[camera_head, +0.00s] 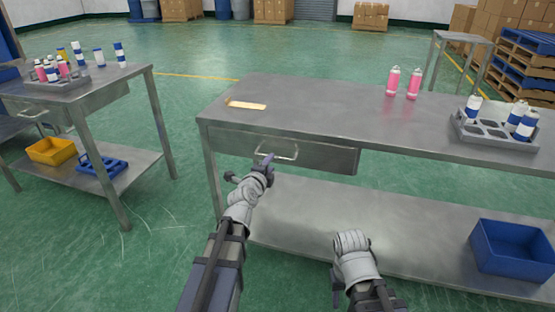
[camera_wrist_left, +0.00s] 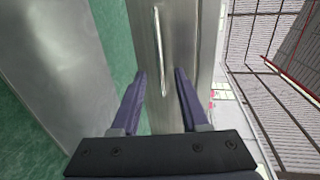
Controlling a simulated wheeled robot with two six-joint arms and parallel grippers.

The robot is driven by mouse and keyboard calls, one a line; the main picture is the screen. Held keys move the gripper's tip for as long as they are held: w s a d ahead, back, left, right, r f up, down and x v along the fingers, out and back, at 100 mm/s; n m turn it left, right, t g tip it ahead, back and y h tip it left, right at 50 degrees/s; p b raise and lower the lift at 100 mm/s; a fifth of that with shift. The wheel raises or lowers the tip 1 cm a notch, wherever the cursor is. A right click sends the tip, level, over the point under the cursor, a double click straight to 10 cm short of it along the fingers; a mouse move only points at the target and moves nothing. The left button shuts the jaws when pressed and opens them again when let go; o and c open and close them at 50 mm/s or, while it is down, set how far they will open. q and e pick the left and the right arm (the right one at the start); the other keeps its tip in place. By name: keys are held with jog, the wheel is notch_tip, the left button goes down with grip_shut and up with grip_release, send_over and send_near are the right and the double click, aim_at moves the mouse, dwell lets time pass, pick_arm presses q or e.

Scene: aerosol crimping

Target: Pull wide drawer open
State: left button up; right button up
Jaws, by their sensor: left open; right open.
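The wide drawer (camera_head: 325,157) is a grey steel front under the left part of the near workbench's top, and it looks shut. Its bar handle (camera_head: 285,155) is on the front face. My left gripper (camera_head: 264,162) is just in front of the handle's left part. In the left wrist view, the two dark fingers (camera_wrist_left: 161,74) are apart, and the handle (camera_wrist_left: 160,50) stands upright in the picture, ahead and between them. I see no contact with it. My right arm is low in front of the bench's lower shelf; its fingers are hidden behind the wrist.
The workbench top (camera_head: 310,118) bears a tan flat piece (camera_head: 246,105), two pink cans (camera_head: 403,83) and a grey can tray (camera_head: 490,135). A blue bin (camera_head: 511,249) stands on the lower shelf at right. Another bench (camera_head: 100,85) is at left, with open floor between.

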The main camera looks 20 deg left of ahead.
aim_at(276, 157)
pick_arm(q)
jog(key=b+x, duration=0.1)
jog(key=x, duration=0.6)
grip_shut()
jog(key=shift+s, duration=0.1)
dwell(1.2)
